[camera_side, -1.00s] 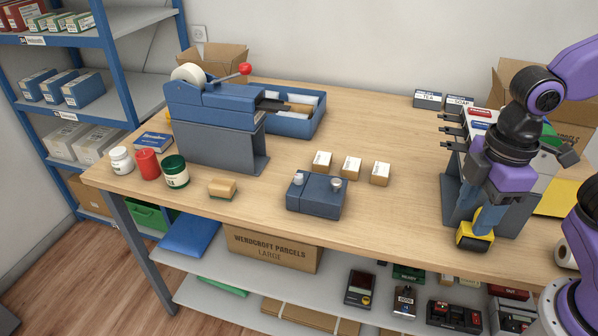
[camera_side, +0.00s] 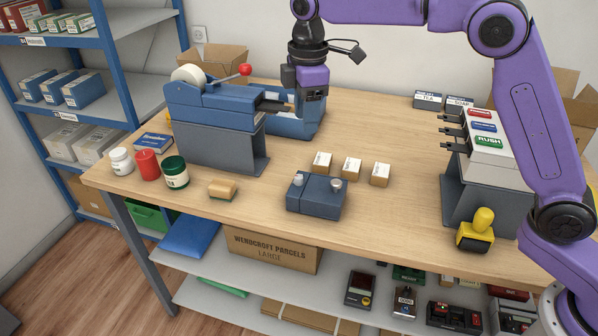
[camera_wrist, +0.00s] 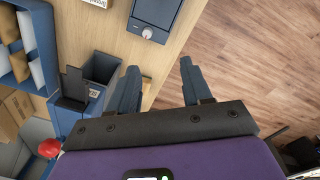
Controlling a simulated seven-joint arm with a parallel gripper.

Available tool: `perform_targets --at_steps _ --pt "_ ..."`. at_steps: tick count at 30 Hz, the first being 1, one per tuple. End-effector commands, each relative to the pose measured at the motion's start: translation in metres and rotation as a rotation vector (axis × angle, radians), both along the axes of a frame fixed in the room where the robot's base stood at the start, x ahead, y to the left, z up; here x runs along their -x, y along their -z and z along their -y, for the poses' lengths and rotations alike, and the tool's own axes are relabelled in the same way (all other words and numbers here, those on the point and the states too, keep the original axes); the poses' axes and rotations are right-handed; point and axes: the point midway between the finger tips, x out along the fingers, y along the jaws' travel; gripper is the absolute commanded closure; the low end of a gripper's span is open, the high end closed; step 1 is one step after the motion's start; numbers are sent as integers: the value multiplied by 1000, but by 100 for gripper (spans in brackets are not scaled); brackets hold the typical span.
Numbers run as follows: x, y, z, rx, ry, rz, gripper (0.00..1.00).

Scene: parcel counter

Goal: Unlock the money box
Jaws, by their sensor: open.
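The money box appears to be the small dark blue box (camera_side: 316,199) at the middle front of the table. It has a pale knob at its left and a silver knob at its right. In the wrist view, part of the blue box (camera_wrist: 157,12) with one knob (camera_wrist: 147,32) shows at the top. My gripper (camera_wrist: 158,85) is open and empty in the wrist view. In the side view, my gripper (camera_side: 311,108) hangs at the back of the table, beside the tape machine and over the blue tray, well behind the box. Its fingertips are hard to make out there.
The blue tape machine (camera_side: 213,110) with a red-knobbed lever stands left of my gripper, with the blue tray (camera_side: 288,126) behind it. Several small cartons (camera_side: 351,167) sit behind the box. A yellow stamp (camera_side: 476,231) and a stamp rack (camera_side: 470,185) stand right. Table right of the box is clear.

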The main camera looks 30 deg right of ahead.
Motion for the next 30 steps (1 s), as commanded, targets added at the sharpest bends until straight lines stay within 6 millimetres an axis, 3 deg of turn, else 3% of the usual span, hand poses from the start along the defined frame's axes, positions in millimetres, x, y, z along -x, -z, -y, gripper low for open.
perform_targets --at_steps 6,14,30 --pt "-27 3 2 4 -21 2 51" --pt "-30 20 3 6 -23 0 51" --pt "-34 120 4 7 -22 -1 51"
